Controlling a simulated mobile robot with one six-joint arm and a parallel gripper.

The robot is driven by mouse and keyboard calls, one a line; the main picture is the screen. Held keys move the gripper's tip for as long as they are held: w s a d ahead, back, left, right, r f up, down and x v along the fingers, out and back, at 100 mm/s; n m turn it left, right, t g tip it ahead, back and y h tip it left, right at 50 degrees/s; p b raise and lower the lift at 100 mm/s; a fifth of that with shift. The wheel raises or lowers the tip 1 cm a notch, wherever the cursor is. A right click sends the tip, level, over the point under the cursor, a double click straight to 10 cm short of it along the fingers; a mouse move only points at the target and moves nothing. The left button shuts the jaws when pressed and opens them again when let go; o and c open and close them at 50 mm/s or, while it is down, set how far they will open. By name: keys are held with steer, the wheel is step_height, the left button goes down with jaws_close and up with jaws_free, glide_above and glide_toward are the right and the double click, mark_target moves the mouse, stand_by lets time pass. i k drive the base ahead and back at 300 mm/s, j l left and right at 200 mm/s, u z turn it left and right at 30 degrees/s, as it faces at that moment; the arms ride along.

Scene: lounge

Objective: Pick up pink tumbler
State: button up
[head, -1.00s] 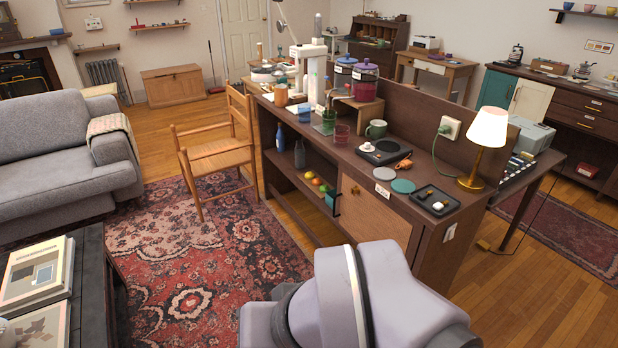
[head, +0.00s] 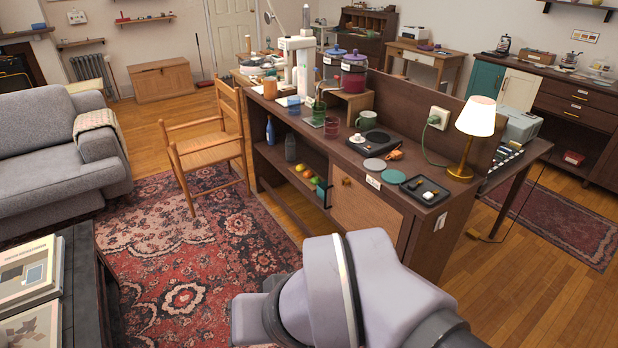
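The pink tumbler (head: 332,127) is a small, see-through reddish-pink cup. It stands upright on the dark wooden counter (head: 340,148), near its front edge. A green glass (head: 318,114) is just behind it to the left, and a green mug (head: 366,119) is to its right. My pale lilac arm fills the bottom centre of the head view, well in front of the counter. The fingers of my gripper do not show.
A blue glass (head: 294,104), a black hot plate (head: 388,148), coasters (head: 416,176), a black tray (head: 432,194) and a brass lamp (head: 472,130) share the counter. A wooden chair (head: 208,150) stands at its left. Patterned rug (head: 200,240) covers open floor before it.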

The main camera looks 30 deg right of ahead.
mark_target(331, 124)
steer(key=i+l+z, duration=0.15)
steer(key=i+z, duration=0.8)
steer(key=i+j+z, duration=0.3)
steer(key=i+z, duration=0.2)
steer(key=i+j+z, duration=0.75)
steer(key=j+z, duration=0.25)
steer(key=i+j+z, duration=0.25)
steer(key=j+z, duration=0.2)
steer(key=j, duration=0.15)
